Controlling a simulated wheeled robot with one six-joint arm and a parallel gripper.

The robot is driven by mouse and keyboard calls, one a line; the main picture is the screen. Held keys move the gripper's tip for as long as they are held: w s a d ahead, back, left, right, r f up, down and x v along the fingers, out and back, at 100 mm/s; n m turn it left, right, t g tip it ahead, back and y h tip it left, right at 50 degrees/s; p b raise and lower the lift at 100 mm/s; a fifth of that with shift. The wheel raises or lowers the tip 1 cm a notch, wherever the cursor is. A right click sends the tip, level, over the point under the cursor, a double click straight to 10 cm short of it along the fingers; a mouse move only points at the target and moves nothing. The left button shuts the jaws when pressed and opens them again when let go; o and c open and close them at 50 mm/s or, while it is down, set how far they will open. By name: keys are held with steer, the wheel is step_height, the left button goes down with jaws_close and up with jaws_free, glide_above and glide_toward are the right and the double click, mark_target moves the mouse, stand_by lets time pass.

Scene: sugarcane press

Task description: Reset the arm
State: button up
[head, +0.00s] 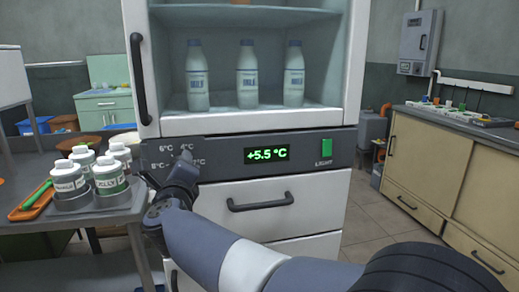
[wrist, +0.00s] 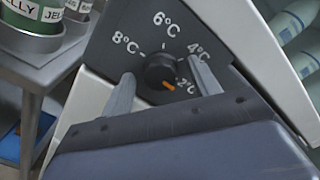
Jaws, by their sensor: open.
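My gripper (head: 183,160) is in front of the fridge's grey control panel (head: 218,152), left of the green +5.5 °C display (head: 267,154). In the wrist view my gripper (wrist: 164,82) is open, with one finger on each side of a black dial knob (wrist: 158,68). I cannot tell whether the fingertips touch the knob. The knob's orange mark points toward the 2 °C label, which is partly covered by the right finger. My arm (head: 230,256) reaches in from the lower right. In the head view my gripper hides the knob.
A grey table (head: 120,205) with several labelled jars (head: 108,176) and an orange tray (head: 30,205) stands close on the left. Milk bottles (head: 247,76) stand inside the fridge (head: 345,60) above the panel. A drawer handle (head: 260,203) protrudes below. Floor shows between fridge and right-hand cabinets (head: 440,170).

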steer(key=n+p, duration=0.7)
steer(key=n, duration=0.4)
steer(key=shift+n, duration=0.3)
steer(key=shift+d, duration=0.1)
